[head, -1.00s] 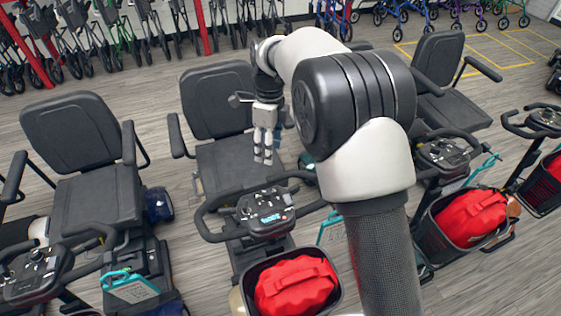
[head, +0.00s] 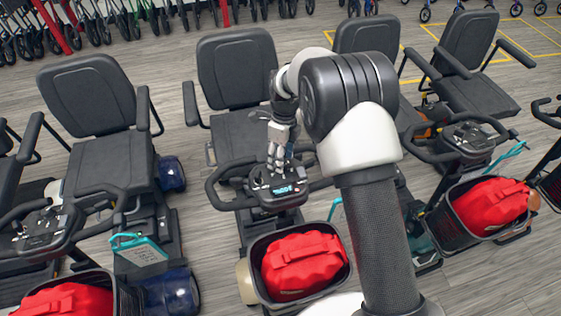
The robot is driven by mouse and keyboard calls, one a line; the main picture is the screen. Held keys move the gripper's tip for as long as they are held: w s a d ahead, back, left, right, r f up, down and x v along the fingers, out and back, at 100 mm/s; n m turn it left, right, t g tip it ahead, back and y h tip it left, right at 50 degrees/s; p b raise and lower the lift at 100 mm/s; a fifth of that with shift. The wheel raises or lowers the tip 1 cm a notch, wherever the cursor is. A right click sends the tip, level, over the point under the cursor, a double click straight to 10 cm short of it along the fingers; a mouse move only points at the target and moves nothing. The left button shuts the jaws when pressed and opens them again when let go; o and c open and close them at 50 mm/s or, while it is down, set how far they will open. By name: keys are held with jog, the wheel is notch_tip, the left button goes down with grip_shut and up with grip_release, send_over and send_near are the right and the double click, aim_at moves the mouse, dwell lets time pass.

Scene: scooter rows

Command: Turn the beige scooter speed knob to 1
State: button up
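The middle scooter has a dark control panel (head: 280,192) with a small lit display, between its looped handlebars. A beige body part (head: 246,282) of this scooter shows beside its basket. My gripper (head: 277,165) points down just over the upper part of this panel. Its light fingers look somewhat apart, with no held thing visible between them. The speed knob cannot be made out; the fingers cover part of the panel. I cannot tell whether the fingers touch it.
The middle scooter's front basket (head: 343,286) holds a red bag (head: 302,265). Other scooters stand close on the left (head: 40,228) and right (head: 462,140). Handlebars surround the panel on both sides. Grey floor shows between the rows.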

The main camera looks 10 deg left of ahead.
jog(key=shift+s+f, duration=0.1)
jog(key=shift+f, duration=0.75)
jog(key=shift+c, duration=0.2)
jog(key=c, duration=1)
